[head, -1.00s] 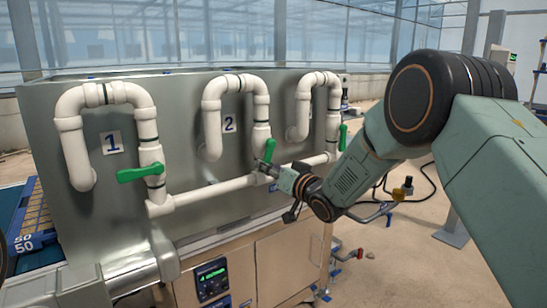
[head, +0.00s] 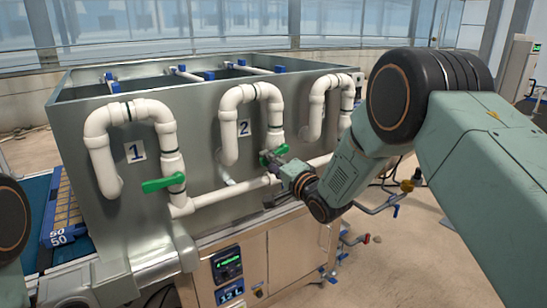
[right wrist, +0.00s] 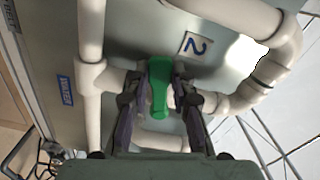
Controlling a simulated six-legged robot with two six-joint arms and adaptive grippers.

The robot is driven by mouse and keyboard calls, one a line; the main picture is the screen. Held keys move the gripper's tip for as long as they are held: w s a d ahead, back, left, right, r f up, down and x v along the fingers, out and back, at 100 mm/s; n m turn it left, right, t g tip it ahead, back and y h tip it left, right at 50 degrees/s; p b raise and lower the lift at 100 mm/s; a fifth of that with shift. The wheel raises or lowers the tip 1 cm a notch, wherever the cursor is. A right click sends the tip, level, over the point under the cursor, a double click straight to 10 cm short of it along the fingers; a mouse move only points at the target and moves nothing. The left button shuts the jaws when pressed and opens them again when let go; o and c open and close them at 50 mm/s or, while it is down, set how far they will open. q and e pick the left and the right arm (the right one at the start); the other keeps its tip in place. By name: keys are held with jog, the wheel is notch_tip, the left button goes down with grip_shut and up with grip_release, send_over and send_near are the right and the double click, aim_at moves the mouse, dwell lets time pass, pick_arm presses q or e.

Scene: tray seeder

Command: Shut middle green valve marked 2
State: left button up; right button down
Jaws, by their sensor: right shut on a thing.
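The middle green valve handle (head: 281,150) sits on the white pipe just below the plate marked 2 (head: 243,128). My right gripper (head: 274,158) is shut on this handle. In the right wrist view the green handle (right wrist: 160,85) lies between the two dark fingers (right wrist: 159,102), and the plate marked 2 (right wrist: 196,45) is beside it. There the handle lies across its pipe. The fingers and my arm hide part of the handle in the head view. My left gripper is out of view; only a dark part of my left arm shows at the left edge.
The green valve handle (head: 163,184) under plate 1 (head: 136,152) lies across its pipe. The third pipe (head: 318,105) is partly behind my right arm. A grey metal tank (head: 85,130) backs the pipes. A control panel (head: 227,264) is below.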

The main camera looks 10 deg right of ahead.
jog(key=shift+s+a+r+m+p, duration=0.15)
jog(key=shift+r+m+p, duration=0.35)
jog(key=shift+m, duration=0.3)
jog(key=shift+w+a+r+m+p, duration=0.15)
jog(key=shift+r+m+p, duration=0.15)
jog(key=shift+m+p, duration=0.4)
jog(key=shift+s, duration=0.1)
jog(key=c, duration=1.1)
grip_release()
jog(key=shift+a+r, duration=0.1)
jog(key=shift+d, duration=0.25)
jog(key=v, duration=1.2)
jog(key=shift+a, duration=0.1)
